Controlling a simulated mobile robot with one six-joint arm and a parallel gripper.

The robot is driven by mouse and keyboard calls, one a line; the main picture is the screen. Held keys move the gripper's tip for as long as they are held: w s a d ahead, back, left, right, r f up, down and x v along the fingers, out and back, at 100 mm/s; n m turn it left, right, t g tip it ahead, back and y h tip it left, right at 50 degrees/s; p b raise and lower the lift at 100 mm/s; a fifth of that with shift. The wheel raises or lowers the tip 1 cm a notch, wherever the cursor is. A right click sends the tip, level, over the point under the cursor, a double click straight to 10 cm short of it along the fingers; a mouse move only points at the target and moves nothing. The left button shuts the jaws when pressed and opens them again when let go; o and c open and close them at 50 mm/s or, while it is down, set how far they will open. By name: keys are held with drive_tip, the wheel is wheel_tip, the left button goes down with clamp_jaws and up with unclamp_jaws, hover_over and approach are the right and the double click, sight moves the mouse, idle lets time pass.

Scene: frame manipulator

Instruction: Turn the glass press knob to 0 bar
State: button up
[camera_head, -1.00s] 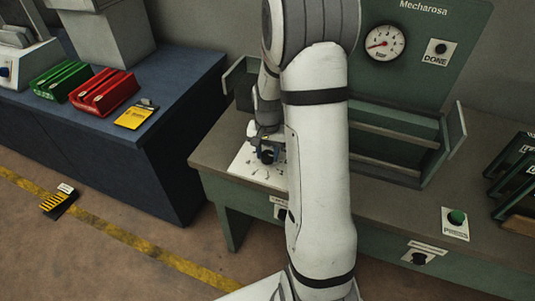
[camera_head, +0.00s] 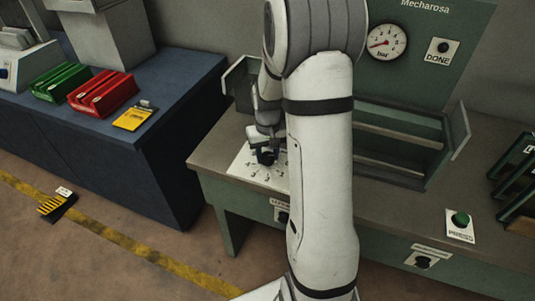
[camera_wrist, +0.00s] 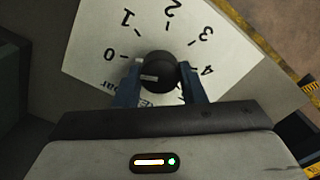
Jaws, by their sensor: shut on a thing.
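The black glass press knob (camera_wrist: 157,68) sits on a white dial plate (camera_wrist: 100,35) printed with 0 to 4 and "bar". My gripper (camera_wrist: 160,80) has its two blue fingers on either side of the knob, shut on it. A short pale mark shows on the knob's left side, roughly toward the 0 side; its exact reading is unclear. In the head view the knob (camera_head: 266,156) and dial plate (camera_head: 247,172) sit at the bench's left front, partly behind my arm. The pressure gauge (camera_head: 387,42) has a red needle pointing left and slightly down, near its low end.
A green press frame (camera_head: 400,150) stands behind my arm. A DONE button (camera_head: 443,47) is on the back panel, and a green PRESS button (camera_head: 460,220) is at the bench's right. A blue table (camera_head: 190,75) with red and green boxes stands left, across a gap.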

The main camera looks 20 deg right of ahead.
sight(267, 156)
drive_tip(key=shift+w+r, duration=0.1)
drive_tip(key=o, duration=1)
wheel_tip(267, 156, up, 7)
drive_tip(key=shift+f, duration=0.1)
drive_tip(key=shift+r, duration=0.45)
drive_tip(key=shift+a, duration=0.1)
drive_tip(key=s+a+r+t, duration=0.1)
drive_tip(key=s+a+r, duration=0.1)
drive_tip(key=s, duration=0.4)
drive_tip(key=s+a+r+n+t, duration=0.1)
drive_tip(key=s+a+r, duration=0.2)
drive_tip(key=s, duration=0.4)
drive_tip(key=s+a+r, duration=0.3)
drive_tip(key=s+a, duration=0.2)
drive_tip(key=s, duration=0.1)
drive_tip(key=shift+s+t, duration=0.25)
drive_tip(key=shift+t, duration=0.15)
